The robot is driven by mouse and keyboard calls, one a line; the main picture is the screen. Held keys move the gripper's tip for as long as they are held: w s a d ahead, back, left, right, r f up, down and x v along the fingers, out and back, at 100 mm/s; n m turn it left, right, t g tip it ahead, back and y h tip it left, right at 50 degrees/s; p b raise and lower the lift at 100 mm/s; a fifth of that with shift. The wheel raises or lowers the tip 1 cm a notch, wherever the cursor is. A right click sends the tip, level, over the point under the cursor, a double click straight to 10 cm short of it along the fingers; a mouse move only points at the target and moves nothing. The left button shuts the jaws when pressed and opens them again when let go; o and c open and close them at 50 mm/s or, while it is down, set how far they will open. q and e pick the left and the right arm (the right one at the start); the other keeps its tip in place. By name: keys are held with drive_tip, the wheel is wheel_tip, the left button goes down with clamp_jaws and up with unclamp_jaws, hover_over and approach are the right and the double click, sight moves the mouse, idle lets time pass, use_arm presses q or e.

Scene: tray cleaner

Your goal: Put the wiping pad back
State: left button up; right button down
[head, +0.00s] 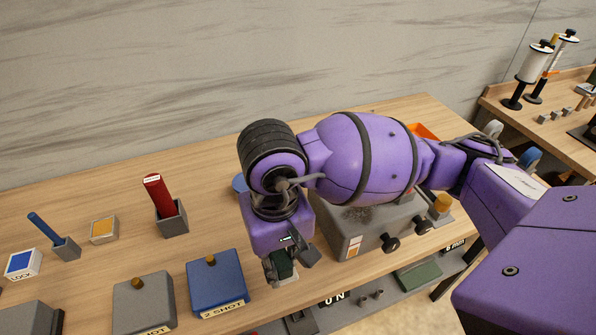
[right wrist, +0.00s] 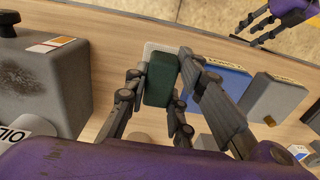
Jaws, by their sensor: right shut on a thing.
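My right gripper (head: 287,262) is shut on the wiping pad, a dark green block with a pale underside. The pad (right wrist: 159,82) shows between the two dark fingers in the right wrist view. It is held at or just above the table's front part, between the blue box and the grey machine; I cannot tell whether it touches the wood. My left gripper (right wrist: 250,34) shows only at the top right of the right wrist view, its fingers apart and empty.
The blue lidded box (head: 217,285) stands left of the pad, with a grey lidded box (head: 144,303) beyond it. The grey machine (head: 350,235) with black knobs is to the right. A red-handled tool (head: 158,192) stands in a grey holder behind. A lower shelf (head: 405,283) runs along the front.

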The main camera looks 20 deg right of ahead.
sight(286, 251)
drive_tip(key=w+f, duration=0.1)
drive_tip(key=w+d+f+b, duration=0.1)
drive_tip(key=f, duration=0.1)
drive_tip(key=w+f+b, duration=0.1)
drive_tip(key=shift+w+d+f, duration=0.1)
drive_tip(key=shift+d+f, duration=0.2)
drive_tip(key=shift+d, duration=0.1)
drive_tip(key=shift+w+d+f, duration=0.1)
drive_tip(key=shift+w, duration=0.15)
drive_tip(key=f, duration=0.1)
drive_tip(key=w+f+b, duration=0.1)
drive_tip(key=f, duration=0.1)
drive_tip(key=d+f+b, duration=0.1)
drive_tip(key=f, duration=0.1)
drive_tip(key=shift+w, duration=0.15)
drive_tip(key=shift+a, duration=0.1)
drive_tip(key=shift+r, duration=0.2)
drive_tip(key=shift+f, duration=0.3)
use_arm(q)
drive_tip(key=f, duration=0.1)
drive_tip(key=s+f, duration=0.1)
drive_tip(key=f, duration=0.1)
drive_tip(key=s+a+f, duration=0.1)
drive_tip(key=shift+a+f, duration=0.1)
drive_tip(key=shift+f, duration=0.1)
use_arm(e)
drive_tip(key=c, duration=1.5)
unclamp_jaws()
drive_tip(key=shift+r, duration=0.1)
